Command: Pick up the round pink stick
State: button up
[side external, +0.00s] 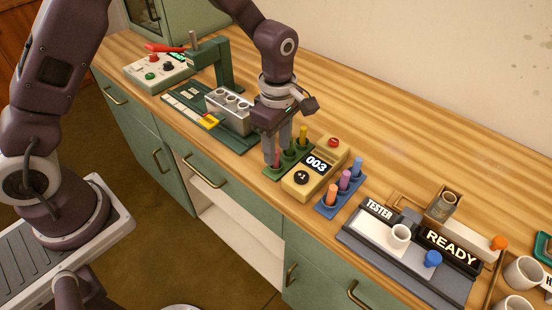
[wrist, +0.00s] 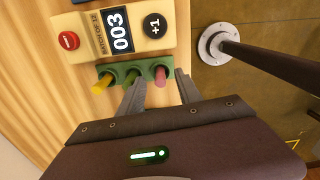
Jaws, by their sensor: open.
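The round pink stick (wrist: 160,73) stands at one end of a small green holder (wrist: 119,69), beside a green stick (wrist: 132,77) and a yellow stick (wrist: 102,86). In the side view the pink stick (side external: 277,158) is partly hidden by a finger. My gripper (wrist: 160,78) is open and points down over that end of the holder. In the wrist view its fingertips appear on either side of the pink stick, one of them between pink and green. I cannot tell whether either finger touches it.
A yellow counter box (side external: 321,164) reading 003 stands right beside the green holder. Beyond it is a blue holder (side external: 325,209) with orange, purple and blue sticks. A tester (side external: 360,240) stands at the right, a green press (side external: 225,62) behind left.

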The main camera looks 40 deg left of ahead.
notch_tip(320, 180, down, 3)
jog(key=shift+r, duration=0.2)
grip_shut()
jog(key=shift+r, duration=0.1)
